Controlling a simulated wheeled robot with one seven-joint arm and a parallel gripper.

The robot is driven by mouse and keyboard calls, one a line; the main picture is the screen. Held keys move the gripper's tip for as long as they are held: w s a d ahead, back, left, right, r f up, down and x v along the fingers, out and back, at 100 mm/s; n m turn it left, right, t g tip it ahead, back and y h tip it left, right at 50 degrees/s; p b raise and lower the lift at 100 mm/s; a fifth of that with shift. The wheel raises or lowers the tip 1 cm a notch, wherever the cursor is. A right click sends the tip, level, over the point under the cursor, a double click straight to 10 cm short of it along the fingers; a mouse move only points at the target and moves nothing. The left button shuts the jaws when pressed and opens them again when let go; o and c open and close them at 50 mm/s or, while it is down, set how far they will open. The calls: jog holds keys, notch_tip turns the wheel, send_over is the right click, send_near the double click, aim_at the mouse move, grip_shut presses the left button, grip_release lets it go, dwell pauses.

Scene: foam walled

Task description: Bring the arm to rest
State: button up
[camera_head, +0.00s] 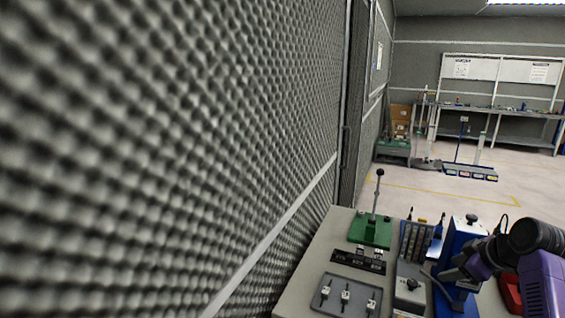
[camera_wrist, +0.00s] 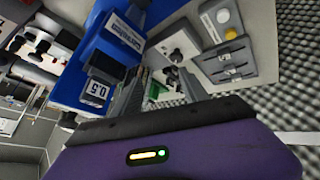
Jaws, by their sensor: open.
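My gripper (camera_head: 459,272) shows at the lower right of the head view, at the end of my purple and black arm. It is over the right part of the grey bench (camera_head: 318,252), beside a blue machine (camera_head: 462,236). In the wrist view, the fingers of my gripper (camera_wrist: 158,98) are apart, with nothing seen held between them. The blue machine (camera_wrist: 108,38) with a "0.5" label stands close to the fingers there. Whether the arm touches it I cannot tell.
On the bench are a green lever stand (camera_head: 371,231), a black block (camera_head: 358,261), a grey tray (camera_head: 334,280) with small parts, and a red object (camera_head: 511,293). A foam wall (camera_head: 170,140) runs along the left. Open floor (camera_head: 450,200) lies beyond, before a far workbench (camera_head: 490,115).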

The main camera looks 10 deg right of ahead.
jog(key=s+a+f+m+t+h, duration=0.35)
jog(key=s+a, duration=0.25)
jog(key=a, duration=0.2)
jog(key=s+a+f+m+t+h, duration=0.2)
jog(key=s+a+m+t, duration=0.25)
jog(key=s+a, duration=0.2)
jog(key=s+a+y, duration=0.1)
jog(key=s+a, duration=0.5)
jog(key=s, duration=0.5)
jog(key=s+a+r+n+y+b, duration=0.1)
jog(key=s+a+y, duration=0.1)
jog(key=s+a, duration=0.5)
jog(key=s+a+n+y, duration=0.1)
jog(key=s+a, duration=0.5)
jog(key=s, duration=0.9)
jog(key=shift+s+a+r+g+y, duration=0.2)
jog(key=shift+s+r+g+y, duration=0.2)
jog(key=shift+y, duration=0.25)
jog(key=shift+c, duration=0.4)
